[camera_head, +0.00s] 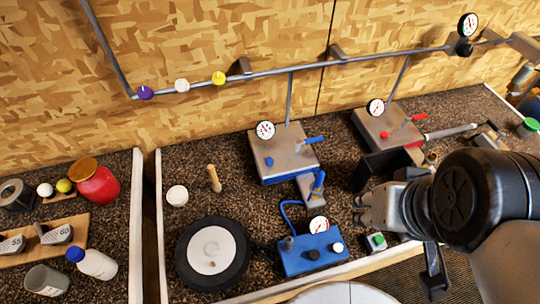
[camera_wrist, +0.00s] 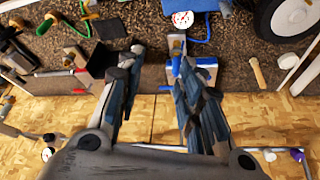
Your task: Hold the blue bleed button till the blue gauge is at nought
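The blue-edged metal box (camera_head: 287,158) stands near the back wall with a small blue button (camera_head: 268,161) on its top. A white dial gauge (camera_head: 265,130) is at its back left, its needle too small to read. A blue lever (camera_head: 313,140) sticks out to the right. My gripper (camera_head: 362,207) is to the right of this box and nearer the front, apart from the button. In the wrist view, my gripper (camera_wrist: 154,58) has its fingers spread with nothing between them. The box (camera_wrist: 207,72) shows there partly behind the right finger; its button is not discernible.
A blue unit (camera_head: 300,262) with a gauge (camera_head: 319,225) and a blue hose (camera_head: 284,213) stands in front of the box. A similar box with a red button (camera_head: 384,134) is behind my gripper. A black-rimmed wheel (camera_head: 185,255) lies front left. A pipe (camera_head: 290,69) runs along the wall.

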